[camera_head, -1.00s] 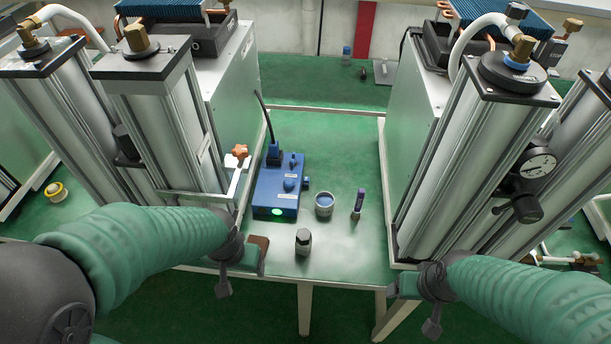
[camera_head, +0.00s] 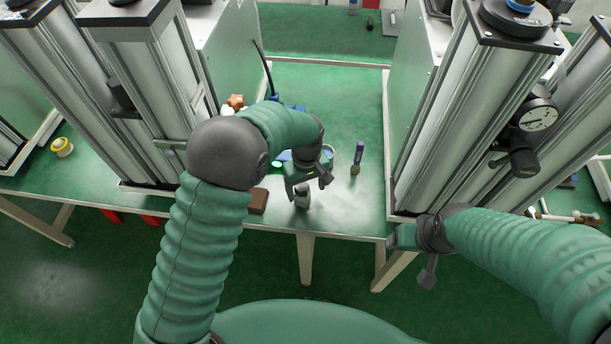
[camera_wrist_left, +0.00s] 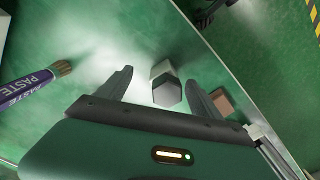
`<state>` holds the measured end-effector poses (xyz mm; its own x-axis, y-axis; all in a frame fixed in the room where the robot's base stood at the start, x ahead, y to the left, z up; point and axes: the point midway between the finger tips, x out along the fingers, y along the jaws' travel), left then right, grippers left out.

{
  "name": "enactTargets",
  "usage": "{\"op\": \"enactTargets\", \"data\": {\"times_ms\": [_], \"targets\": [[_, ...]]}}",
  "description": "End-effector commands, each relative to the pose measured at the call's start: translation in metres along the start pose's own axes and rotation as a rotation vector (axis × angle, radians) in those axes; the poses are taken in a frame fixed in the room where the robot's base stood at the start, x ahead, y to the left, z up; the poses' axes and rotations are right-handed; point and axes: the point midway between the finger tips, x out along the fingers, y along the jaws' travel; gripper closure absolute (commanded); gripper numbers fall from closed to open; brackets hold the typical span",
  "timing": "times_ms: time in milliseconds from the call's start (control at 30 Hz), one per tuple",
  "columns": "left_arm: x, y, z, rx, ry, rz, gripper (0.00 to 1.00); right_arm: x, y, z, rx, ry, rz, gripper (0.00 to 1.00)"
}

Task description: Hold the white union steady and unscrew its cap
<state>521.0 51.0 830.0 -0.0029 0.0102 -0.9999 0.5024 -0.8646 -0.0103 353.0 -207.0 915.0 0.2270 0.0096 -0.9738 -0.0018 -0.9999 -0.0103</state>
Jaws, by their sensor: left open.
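The white union (camera_head: 302,199) stands near the front edge of the green bench. My left gripper (camera_head: 309,184) is over it, partly covering it. In the left wrist view, the hexagonal union (camera_wrist_left: 167,92) shows a grey end and a paler part between the two open fingers of my left gripper (camera_wrist_left: 158,79). It lies nearer the right finger, and I see no contact. I cannot tell the cap from the body clearly. My right gripper (camera_head: 412,238) is at the bench's front edge, right of the union, apart from it; its finger opening is unclear.
My left arm mostly hides a blue box and cup behind. Tall metal columns (camera_head: 455,110) flank the bench on both sides.

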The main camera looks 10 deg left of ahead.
Motion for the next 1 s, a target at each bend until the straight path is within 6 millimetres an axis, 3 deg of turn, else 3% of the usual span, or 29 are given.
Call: {"op": "enactTargets", "data": {"times_ms": [200, 533, 1000], "targets": [[0.033, -0.003, -0.001, -0.001, -0.001, 0.001, 0.25, -0.001, -0.002, 0.0, -0.003, 0.001, 0.001, 0.24], [0.038, 0.001, 0.001, 0.001, 0.002, -0.001, 0.25, 0.0, 0.001, 0.0, -0.001, 0.001, -0.002, 0.24], [0.038, -0.001, -0.001, 0.0, 0.001, 0.001, 0.86, 0.0, -0.001, 0.0, -0.002, 0.001, 0.0, 0.24]]}}
